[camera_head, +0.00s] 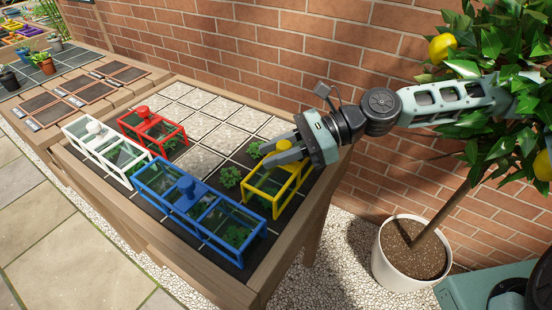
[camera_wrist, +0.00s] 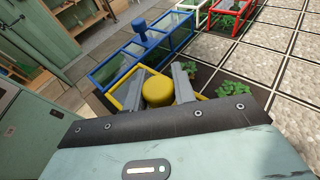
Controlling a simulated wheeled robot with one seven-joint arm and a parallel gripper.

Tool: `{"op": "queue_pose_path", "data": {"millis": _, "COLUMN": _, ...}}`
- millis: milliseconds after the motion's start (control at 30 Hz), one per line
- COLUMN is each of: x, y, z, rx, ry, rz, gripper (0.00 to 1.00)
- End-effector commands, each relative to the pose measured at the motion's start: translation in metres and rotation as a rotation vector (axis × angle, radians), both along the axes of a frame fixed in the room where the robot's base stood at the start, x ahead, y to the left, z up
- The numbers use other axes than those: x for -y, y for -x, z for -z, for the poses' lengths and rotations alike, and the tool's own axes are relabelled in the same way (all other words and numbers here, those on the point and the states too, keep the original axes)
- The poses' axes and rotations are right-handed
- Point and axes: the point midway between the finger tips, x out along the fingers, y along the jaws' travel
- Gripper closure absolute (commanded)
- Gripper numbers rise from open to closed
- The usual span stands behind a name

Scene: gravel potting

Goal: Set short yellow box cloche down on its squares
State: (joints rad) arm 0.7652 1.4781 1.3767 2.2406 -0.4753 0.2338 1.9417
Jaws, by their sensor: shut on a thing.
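The short yellow box cloche (camera_head: 267,199) is at the right end of the planting table, an open yellow frame with clear panes and a round knob on top. My gripper (camera_head: 279,151) reaches in from the right and is shut on its yellow knob. In the wrist view the knob (camera_wrist: 158,91) sits between the two grey fingers. The cloche appears upright and low over dark squares beside the blue cloche; whether its base touches the squares I cannot tell. Green plants (camera_head: 254,149) show near it, and part of the cloche is hidden by my gripper.
A long blue cloche (camera_head: 187,210) stands along the near edge, close to the yellow one. A white cloche (camera_head: 112,151) and a red cloche (camera_head: 152,128) stand farther left. Pale gravel squares (camera_head: 216,131) lie open mid-table. A brick wall and a potted lemon tree (camera_head: 412,250) bound the right.

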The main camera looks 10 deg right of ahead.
Motion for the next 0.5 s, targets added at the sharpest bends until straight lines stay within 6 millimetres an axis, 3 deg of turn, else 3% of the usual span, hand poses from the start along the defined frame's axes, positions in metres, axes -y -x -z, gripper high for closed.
{"op": "queue_pose_path", "data": {"millis": 133, "x": 0.0, "y": 0.0, "z": 0.016, "rx": -0.002, "ry": -0.002, "rz": 0.001, "gripper": 1.0}}
{"op": "queue_pose_path", "data": {"millis": 500, "x": 0.0, "y": 0.0, "z": 0.019, "rx": -0.001, "ry": -0.001, "rz": 0.0, "gripper": 1.0}}
